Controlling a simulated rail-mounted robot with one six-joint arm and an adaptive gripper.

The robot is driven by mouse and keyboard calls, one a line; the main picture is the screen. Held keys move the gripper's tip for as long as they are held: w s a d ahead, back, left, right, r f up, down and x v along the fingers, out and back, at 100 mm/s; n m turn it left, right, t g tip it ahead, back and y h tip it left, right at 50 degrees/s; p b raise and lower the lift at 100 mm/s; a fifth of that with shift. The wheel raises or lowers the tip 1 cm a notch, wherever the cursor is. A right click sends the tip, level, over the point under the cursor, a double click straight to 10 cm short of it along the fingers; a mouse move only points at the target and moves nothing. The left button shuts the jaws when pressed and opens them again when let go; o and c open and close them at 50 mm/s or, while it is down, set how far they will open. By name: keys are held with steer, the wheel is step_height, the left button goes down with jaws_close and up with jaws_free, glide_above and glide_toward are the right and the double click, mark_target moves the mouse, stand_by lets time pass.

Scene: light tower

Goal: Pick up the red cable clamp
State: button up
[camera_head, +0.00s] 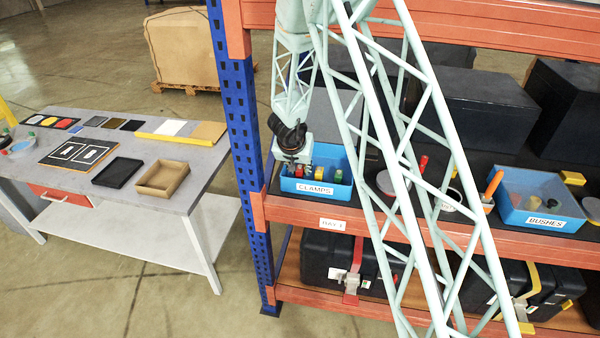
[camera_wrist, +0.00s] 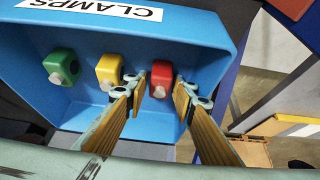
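The red cable clamp (camera_wrist: 161,79) sits in the blue bin labelled CLAMPS (camera_wrist: 205,42), with a round grey end facing the wrist camera. In the wrist view my gripper (camera_wrist: 160,90) is open, with one finger on each side of the red clamp. The left finger lies between the red and yellow clamps; whether either pad touches the red one is not clear. In the head view my gripper (camera_head: 292,155) points down at the left part of the bin (camera_head: 318,188), where small coloured pieces show.
A yellow clamp (camera_wrist: 109,71) and a green clamp (camera_wrist: 61,66) stand in the same bin, the yellow one close to the left finger. A bin labelled BUSHES (camera_head: 545,218) is on the shelf to the right. A blue rack post (camera_head: 237,130) rises left of the bin.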

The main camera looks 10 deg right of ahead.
mark_target(300, 167)
steer(key=shift+c, duration=0.3)
steer(key=c, duration=0.6)
steer(key=shift+o, duration=0.2)
steer(key=shift+r, duration=0.15)
steer(key=shift+r+p, duration=2.55)
steer(key=shift+r, duration=2.3)
